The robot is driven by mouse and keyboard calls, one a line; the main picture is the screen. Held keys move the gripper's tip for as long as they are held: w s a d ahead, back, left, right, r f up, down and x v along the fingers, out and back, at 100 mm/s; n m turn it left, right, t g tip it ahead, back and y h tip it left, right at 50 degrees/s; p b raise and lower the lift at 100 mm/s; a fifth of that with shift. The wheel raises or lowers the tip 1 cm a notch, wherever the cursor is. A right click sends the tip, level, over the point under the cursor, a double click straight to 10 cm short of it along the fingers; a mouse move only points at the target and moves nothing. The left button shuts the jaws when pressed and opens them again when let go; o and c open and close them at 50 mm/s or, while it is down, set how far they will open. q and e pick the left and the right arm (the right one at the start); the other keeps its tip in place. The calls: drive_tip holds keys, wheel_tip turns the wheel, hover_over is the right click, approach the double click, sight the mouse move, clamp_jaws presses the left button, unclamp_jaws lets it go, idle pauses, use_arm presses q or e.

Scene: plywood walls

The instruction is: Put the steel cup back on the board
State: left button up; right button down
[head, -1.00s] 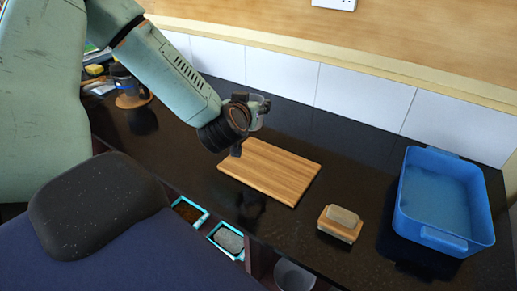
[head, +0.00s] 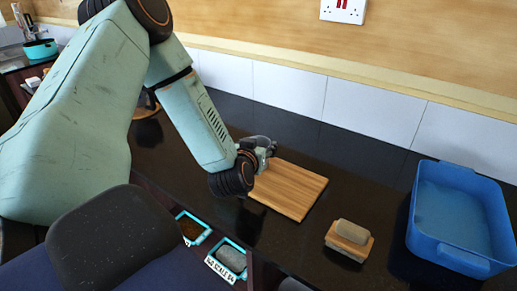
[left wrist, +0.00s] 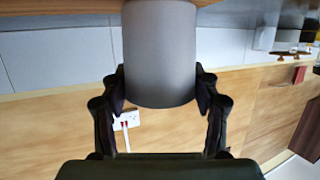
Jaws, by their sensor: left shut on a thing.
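The steel cup (left wrist: 160,50) is a plain grey cylinder in the middle of the left wrist view. My left gripper (left wrist: 161,88) is shut on it, with one finger on each side. In the head view my left gripper (head: 264,149) is over the far left end of the wooden board (head: 290,190), and the cup is mostly hidden there by the gripper and wrist. In the left wrist view, wood shows along the top edge, by the cup's end. I cannot tell whether the cup touches the board. My right gripper is out of view.
A brush-like block (head: 349,239) lies to the right of the board. A blue basin (head: 462,222) stands at the far right. Two small blue-rimmed trays (head: 231,262) are at the counter's front edge. White tiles (head: 290,88) line the back wall. Most of the board is bare.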

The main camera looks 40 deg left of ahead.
use_arm(q)
drive_tip(key=shift+w+a+f, duration=0.15)
drive_tip(key=shift+w+a, duration=0.05)
drive_tip(key=shift+w, duration=0.05)
drive_tip(key=o, duration=0.8)
drive_tip(key=shift+f, duration=0.15)
drive_tip(key=shift+c, duration=0.2)
drive_tip(key=o, duration=0.4)
drive_tip(key=shift+s+d+r, duration=0.15)
drive_tip(key=shift+s+r, duration=0.05)
drive_tip(key=shift+r, duration=0.05)
drive_tip(key=shift+w+f, duration=0.1)
drive_tip(key=shift+w, duration=0.1)
drive_tip(key=p+v, duration=0.2)
drive_tip(key=v, duration=1)
drive_tip(key=shift+p, duration=0.35)
drive_tip(key=shift+s, duration=0.1)
